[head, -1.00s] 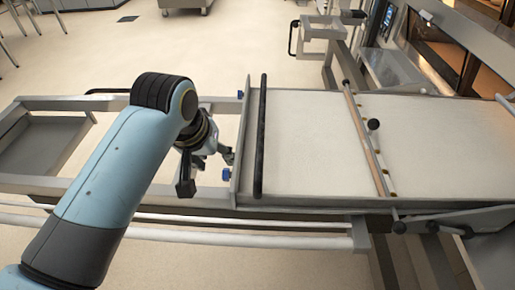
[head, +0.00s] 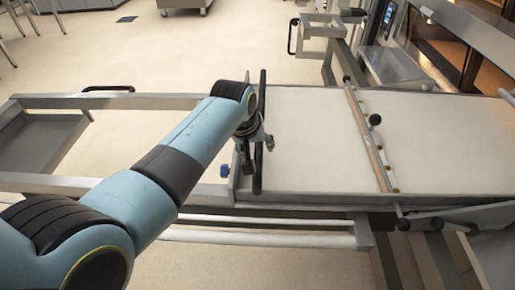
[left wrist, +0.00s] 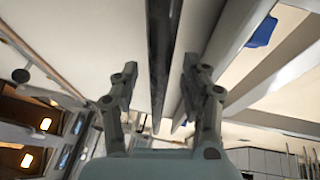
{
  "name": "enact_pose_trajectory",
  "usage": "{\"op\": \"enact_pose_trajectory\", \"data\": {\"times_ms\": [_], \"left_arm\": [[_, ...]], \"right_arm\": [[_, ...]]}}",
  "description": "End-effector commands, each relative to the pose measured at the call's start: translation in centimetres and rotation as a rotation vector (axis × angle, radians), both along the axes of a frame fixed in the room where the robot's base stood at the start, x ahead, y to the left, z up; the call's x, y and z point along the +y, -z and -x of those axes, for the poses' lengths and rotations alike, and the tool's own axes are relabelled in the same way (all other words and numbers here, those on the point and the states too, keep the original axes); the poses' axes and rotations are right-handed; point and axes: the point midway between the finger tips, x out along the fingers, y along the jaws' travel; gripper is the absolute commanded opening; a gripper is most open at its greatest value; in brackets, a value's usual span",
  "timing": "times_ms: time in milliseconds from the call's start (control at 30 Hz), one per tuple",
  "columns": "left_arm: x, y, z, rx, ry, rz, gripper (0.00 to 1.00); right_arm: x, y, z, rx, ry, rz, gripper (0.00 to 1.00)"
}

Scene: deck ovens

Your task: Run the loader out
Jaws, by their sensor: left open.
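The loader (head: 310,140) is a long pale belt bed in a grey metal frame, reaching right toward the ovens. A black handle bar (head: 258,178) stands across its left end; in the left wrist view the bar (left wrist: 162,50) runs between my fingers. My left gripper (head: 255,150) is at the bar in the head view. In the left wrist view the left gripper (left wrist: 158,85) is open, with a finger on each side of the bar and gaps showing on both sides. The arm and wrist hide part of the bar. My right gripper is not in view.
A wooden crossbar with dark knobs (head: 375,120) lies over the belt. Deck ovens (head: 445,50) stand at the upper right. An open grey frame with a tray (head: 40,140) extends left.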

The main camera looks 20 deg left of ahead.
Motion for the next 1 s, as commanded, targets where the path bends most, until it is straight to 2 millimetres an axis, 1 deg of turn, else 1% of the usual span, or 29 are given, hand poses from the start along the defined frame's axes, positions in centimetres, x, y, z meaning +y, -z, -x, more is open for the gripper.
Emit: {"op": "enact_pose_trajectory", "data": {"times_ms": [67, 300, 367, 667, 1000], "left_arm": [[-0.01, 0.27, -0.18, -0.001, 0.000, 0.000, 0.46], [-0.01, 0.27, -0.21, -0.002, 0.000, 0.000, 0.46], [-0.01, 0.27, -0.20, -0.001, 0.000, 0.000, 0.39], [-0.02, 0.28, -0.17, -0.001, 0.000, 0.000, 0.00], [0.01, 0.29, -0.14, 0.000, 0.000, 0.000, 0.00]], "right_arm": [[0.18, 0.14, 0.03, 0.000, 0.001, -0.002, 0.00], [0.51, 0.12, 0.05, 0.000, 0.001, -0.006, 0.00], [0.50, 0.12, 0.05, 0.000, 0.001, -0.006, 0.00], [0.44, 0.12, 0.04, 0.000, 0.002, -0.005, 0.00], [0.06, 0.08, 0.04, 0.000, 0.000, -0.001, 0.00]]}}
